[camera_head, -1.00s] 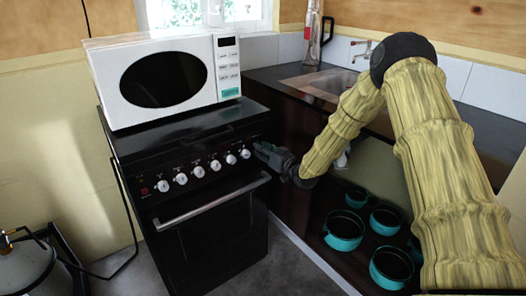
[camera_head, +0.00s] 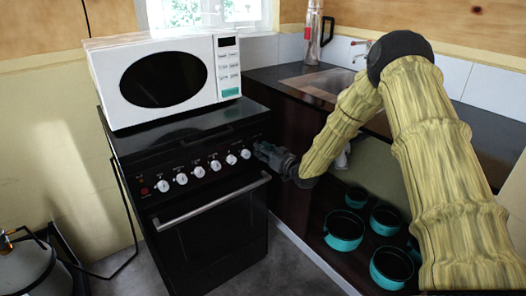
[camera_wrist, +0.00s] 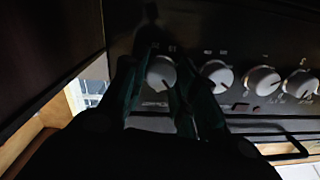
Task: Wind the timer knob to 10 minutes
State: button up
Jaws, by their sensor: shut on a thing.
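A row of several white knobs runs along the black front panel of the stove (camera_head: 205,222). The rightmost knob (camera_head: 246,154) is beside my gripper (camera_head: 262,150) in the head view. In the wrist view, my gripper (camera_wrist: 150,88) has its two dark green fingers on either side of an end knob (camera_wrist: 160,73), shut on it. The neighbouring knob (camera_wrist: 217,76) stands just to the right of the fingers. The markings around the knobs are too small and dark to read, so I cannot tell the setting.
A white microwave (camera_head: 170,80) stands on the stove. The oven handle (camera_head: 212,202) juts out below the knobs. A dark counter with a sink (camera_head: 322,82) is at the right, over an open shelf holding teal pots (camera_head: 343,230). A gas cylinder (camera_head: 25,268) stands at the lower left.

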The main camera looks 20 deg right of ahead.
jog(key=o, duration=1)
jog(key=shift+s+d, duration=0.1)
jog(key=v, duration=1.1)
jog(key=shift+s+d, duration=0.15)
jog(key=shift+s, duration=0.2)
